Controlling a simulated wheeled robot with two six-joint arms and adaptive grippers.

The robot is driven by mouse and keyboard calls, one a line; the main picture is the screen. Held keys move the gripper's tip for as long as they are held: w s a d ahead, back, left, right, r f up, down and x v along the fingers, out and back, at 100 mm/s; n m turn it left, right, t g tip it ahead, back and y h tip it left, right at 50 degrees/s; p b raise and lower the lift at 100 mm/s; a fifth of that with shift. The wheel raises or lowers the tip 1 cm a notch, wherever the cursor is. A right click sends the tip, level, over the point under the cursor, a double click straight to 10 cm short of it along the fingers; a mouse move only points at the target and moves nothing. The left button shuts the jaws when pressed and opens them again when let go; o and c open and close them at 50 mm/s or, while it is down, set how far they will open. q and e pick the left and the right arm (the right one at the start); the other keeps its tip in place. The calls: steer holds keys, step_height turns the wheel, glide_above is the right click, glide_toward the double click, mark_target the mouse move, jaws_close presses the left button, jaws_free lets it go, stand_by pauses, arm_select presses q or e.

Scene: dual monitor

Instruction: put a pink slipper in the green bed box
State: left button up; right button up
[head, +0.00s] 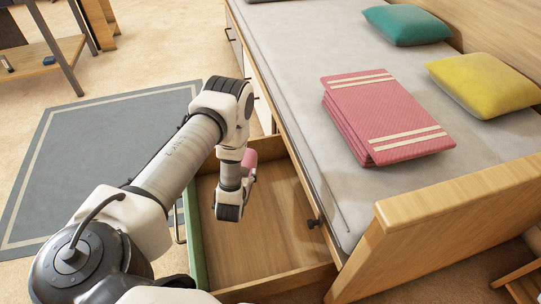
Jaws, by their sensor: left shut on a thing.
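The green bed box (194,235) is a pulled-out wooden drawer under the bed, with a green front panel and a bare wooden floor. My left arm reaches in over it from the left. My left gripper (246,174) is over the drawer, largely hidden behind my own wrist, and is shut on a pink slipper (249,158). Only a small part of the slipper shows beside the wrist. I cannot tell how high it is above the drawer floor. My right gripper is not in view.
The bed (300,60) stands to the right, with a folded pink blanket (385,115), a yellow pillow (484,84) and a teal pillow (406,25) on it. Its wooden end board (440,220) rises close to the drawer. A grey rug (100,140) lies left of the drawer.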

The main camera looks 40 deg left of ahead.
arm_select(q)
steer(key=f, duration=0.1)
steer(key=w+f+b, duration=0.1)
steer(key=f, duration=0.1)
steer(key=shift+w+f, duration=0.1)
steer(key=shift+f, duration=0.1)
steer(key=b, duration=0.6)
glide_above(251, 209)
steer(key=w+a, duration=0.2)
steer(key=a, duration=0.2)
steer(key=f, duration=0.9)
steer(key=shift+d+f, duration=0.2)
steer(key=shift+f, duration=0.1)
steer(key=shift+r, duration=0.2)
steer(key=shift+f, duration=0.15)
steer(key=o, duration=1.2)
steer(key=shift+o, duration=0.2)
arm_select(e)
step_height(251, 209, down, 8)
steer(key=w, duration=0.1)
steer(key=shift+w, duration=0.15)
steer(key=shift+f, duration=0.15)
